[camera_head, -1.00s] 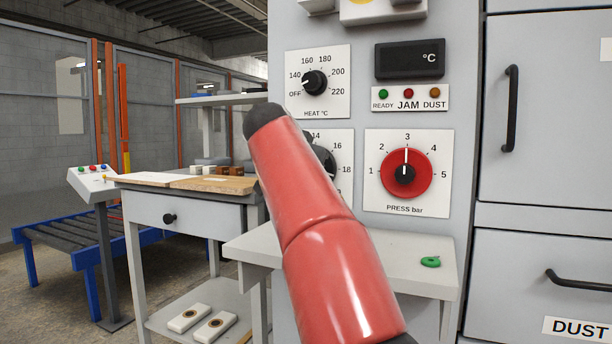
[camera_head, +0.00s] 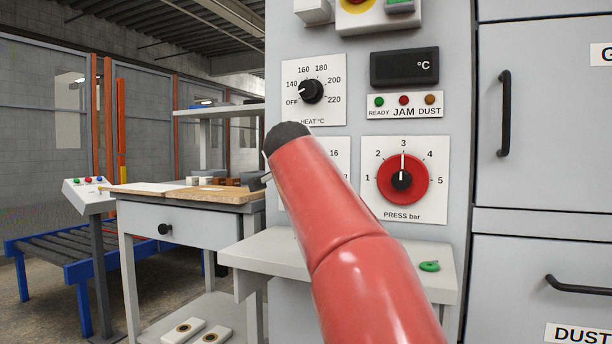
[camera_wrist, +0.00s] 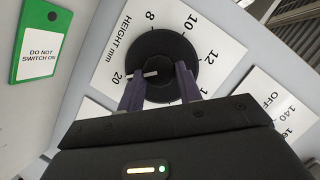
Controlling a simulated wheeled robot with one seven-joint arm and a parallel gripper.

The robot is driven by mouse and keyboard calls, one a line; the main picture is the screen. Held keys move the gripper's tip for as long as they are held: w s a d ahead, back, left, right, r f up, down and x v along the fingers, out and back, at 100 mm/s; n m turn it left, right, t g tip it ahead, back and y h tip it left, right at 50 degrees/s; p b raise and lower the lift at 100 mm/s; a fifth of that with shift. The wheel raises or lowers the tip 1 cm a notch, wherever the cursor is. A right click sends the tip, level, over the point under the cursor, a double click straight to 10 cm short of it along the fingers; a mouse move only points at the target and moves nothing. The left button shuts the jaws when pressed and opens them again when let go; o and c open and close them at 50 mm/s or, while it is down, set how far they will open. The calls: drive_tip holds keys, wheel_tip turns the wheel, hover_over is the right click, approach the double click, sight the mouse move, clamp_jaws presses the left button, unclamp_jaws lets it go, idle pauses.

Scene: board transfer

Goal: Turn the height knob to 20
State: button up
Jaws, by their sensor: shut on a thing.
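The black height knob (camera_wrist: 172,48) sits on a white dial plate (camera_wrist: 222,45) marked HEIGHT mm in the wrist view. My gripper (camera_wrist: 160,76) is shut on the knob, with one finger on each side of it. A white pointer mark shows between the fingers and points left, roughly towards the 20. Its exact alignment is hard to tell. The fingers and gripper body cover the lower part of the dial. In the head view my red arm hides the knob and most of the height plate (camera_head: 339,160).
The heat knob (camera_head: 312,91) is above and the red press knob (camera_head: 423,180) to the right. A green DO NOT SWITCH ON tag (camera_wrist: 42,45) hangs near the dial in the wrist view.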

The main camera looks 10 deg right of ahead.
drive_tip(key=shift+f, duration=0.15)
drive_tip(key=o, duration=1)
drive_tip(key=shift+s, duration=0.1)
drive_tip(key=v, duration=0.7)
drive_tip(key=shift+s+a, duration=0.2)
